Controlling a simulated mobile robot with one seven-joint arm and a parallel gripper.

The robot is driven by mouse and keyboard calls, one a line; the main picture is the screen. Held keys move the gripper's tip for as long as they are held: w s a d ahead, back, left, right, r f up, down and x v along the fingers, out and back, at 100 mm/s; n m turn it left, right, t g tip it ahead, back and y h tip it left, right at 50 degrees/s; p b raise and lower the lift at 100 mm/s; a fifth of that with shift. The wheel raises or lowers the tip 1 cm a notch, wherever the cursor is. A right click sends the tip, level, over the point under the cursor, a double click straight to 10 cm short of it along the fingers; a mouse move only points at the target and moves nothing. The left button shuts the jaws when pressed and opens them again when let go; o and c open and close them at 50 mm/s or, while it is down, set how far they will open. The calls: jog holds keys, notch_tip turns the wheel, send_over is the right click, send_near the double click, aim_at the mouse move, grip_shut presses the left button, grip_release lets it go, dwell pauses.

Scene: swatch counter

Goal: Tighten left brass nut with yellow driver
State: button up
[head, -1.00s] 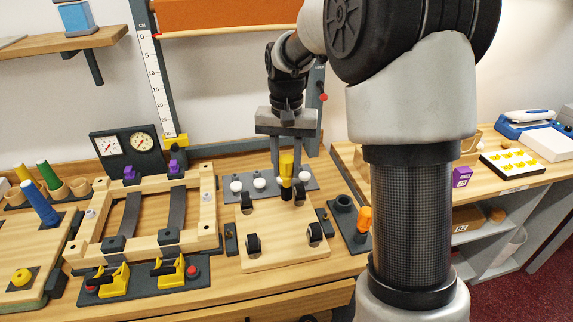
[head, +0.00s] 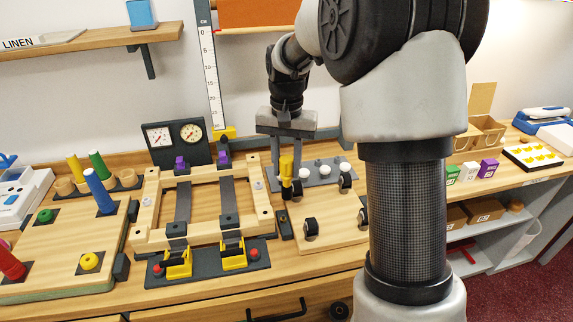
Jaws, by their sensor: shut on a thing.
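My gripper (head: 287,158) points down and is shut on the yellow driver (head: 286,169), which hangs upright between the fingers with its dark lower end downward. The driver is over the left edge of a pale wooden board (head: 330,236) with several black wheel-like parts. I cannot tell whether its tip touches anything. No brass nut can be made out; one may be hidden behind the driver or too small to see.
A wooden frame (head: 150,215) with dark straps stands just left, with yellow clamps (head: 178,264) in front. Behind the board is a grey strip (head: 350,168) with white knobs. Pegs (head: 98,190) stand far left. My arm hides the board's right side.

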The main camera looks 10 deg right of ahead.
aim_at(283, 189)
jog(key=shift+a, duration=0.55)
notch_tip(283, 189, down, 4)
jog(key=b, duration=0.3)
jog(key=shift+s+f+b, duration=0.1)
jog(key=shift+f+b, duration=0.1)
jog(key=shift+b, duration=0.2)
jog(key=shift+f+b, duration=0.4)
jog(key=shift+f, duration=0.45)
jog(key=shift+f, duration=0.75)
jog(key=shift+f, duration=0.3)
jog(key=shift+f+b, duration=0.4)
dwell(0.4)
jog(key=shift+f, duration=0.25)
dwell(0.7)
